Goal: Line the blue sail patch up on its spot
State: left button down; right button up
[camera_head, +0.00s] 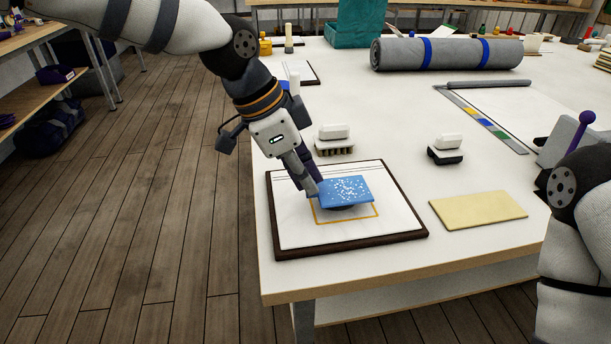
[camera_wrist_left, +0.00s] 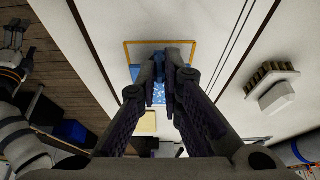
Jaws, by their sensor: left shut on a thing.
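The blue sail patch (camera_head: 347,190) with white specks is in my left gripper (camera_head: 312,190), above the white sheet of a dark-edged board (camera_head: 274,226). A yellow-orange outline (camera_head: 345,218) is drawn on the sheet, and the patch overlaps its far part in the head view. A dark shadow lies under the patch, which looks raised. In the left wrist view, the fingers (camera_wrist_left: 166,85) are close together on the patch (camera_wrist_left: 158,92), and part of the outline (camera_wrist_left: 150,42) shows beyond it. My right arm shows at the right edge; its gripper is out of view.
Two brushes (camera_head: 334,138) (camera_head: 447,147) stand behind the board. A pale yellow cloth (camera_head: 478,209) lies to its right. A grey roll with blue bands (camera_head: 445,53) and a teal box (camera_head: 357,22) are farther back. Bare table lies between the board and the yellow cloth.

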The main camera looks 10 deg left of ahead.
pick_arm(q)
jog(key=shift+f, duration=1.2)
jog(key=c, duration=1.7)
grip_release()
jog(key=shift+c, duration=0.6)
notch_tip(320, 180, up, 7)
